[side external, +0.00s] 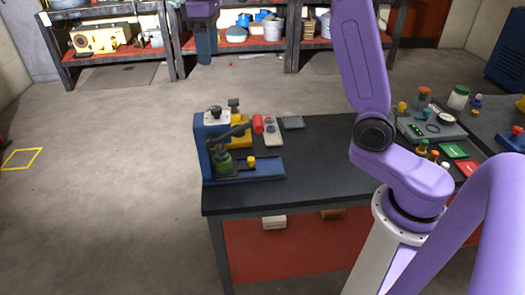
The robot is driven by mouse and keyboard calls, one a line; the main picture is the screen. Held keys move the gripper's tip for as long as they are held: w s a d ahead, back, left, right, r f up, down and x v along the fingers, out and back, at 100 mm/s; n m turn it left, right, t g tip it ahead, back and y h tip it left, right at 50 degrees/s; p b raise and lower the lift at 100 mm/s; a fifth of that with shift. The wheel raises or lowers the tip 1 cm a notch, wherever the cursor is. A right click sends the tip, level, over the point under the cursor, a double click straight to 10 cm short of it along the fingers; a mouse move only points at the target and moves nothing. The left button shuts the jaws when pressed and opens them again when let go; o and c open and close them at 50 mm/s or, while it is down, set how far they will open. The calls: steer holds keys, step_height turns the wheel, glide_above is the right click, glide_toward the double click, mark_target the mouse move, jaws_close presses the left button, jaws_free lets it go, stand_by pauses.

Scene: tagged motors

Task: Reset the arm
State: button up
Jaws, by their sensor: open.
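My purple arm rises from the right and leaves the top of the view. My gripper (207,60) hangs at the upper left, high above the floor and apart from the table and everything on it. It is open, seen nearly edge-on, with nothing visible in it. The lever slants up to the right. A green round part (224,163) sits under it, and a small yellow-topped piece (251,162) is on its base.
The dark table (315,165) has a clear middle. Behind the fixture are a red cylinder (258,123) and a grey plate (292,122). At the right are a grey panel (430,125), green and red cards (454,150) and several small knobs. Shelves (235,48) line the back.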

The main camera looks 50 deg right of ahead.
steer(key=s+a+f+n, duration=0.2)
steer(key=s+a+f, duration=0.1)
steer(key=s, duration=0.5)
steer(key=s+a+f+n, duration=0.15)
steer(key=s+f, duration=0.25)
steer(key=s, duration=0.4)
steer(key=s+d+f+n, duration=0.1)
steer(key=s+f, duration=0.3)
steer(key=s, duration=0.5)
steer(key=s+d+f+n, duration=0.1)
steer(key=s+d+f, duration=0.3)
steer(key=s, duration=0.5)
steer(key=shift+d+f, duration=0.2)
steer(key=shift+f, duration=0.05)
